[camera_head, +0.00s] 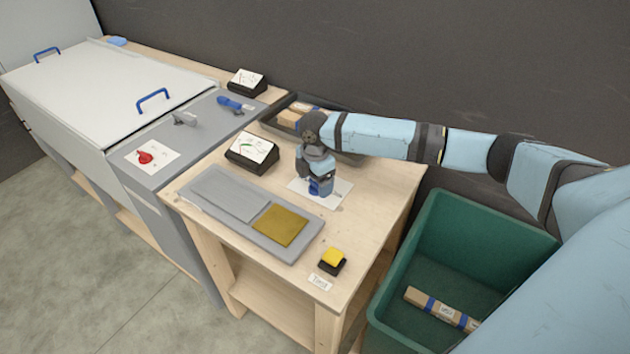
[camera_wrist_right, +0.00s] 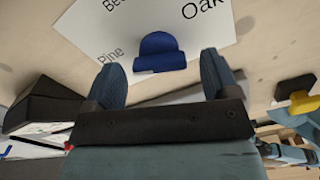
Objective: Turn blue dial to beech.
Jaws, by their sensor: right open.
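The blue dial (camera_head: 320,188) sits on a white card (camera_head: 334,196) on the wooden table, partly hidden by my right gripper (camera_head: 318,176) right above it. In the right wrist view the dial (camera_wrist_right: 160,52) shows near the fingertips of my right gripper (camera_wrist_right: 163,76), which is open with a finger on either side. I cannot tell whether the fingers touch it. The card (camera_wrist_right: 95,30) reads "Pine" at left, "Oak" at upper right and a cut-off "Be" at the top. Which label the dial points to is unclear. My left gripper is not in view.
A grey tray (camera_head: 262,231) with a gold pad (camera_head: 280,225), a yellow button (camera_head: 334,257) and a black display (camera_head: 252,150) share the table. A green bin (camera_head: 465,260) stands at right.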

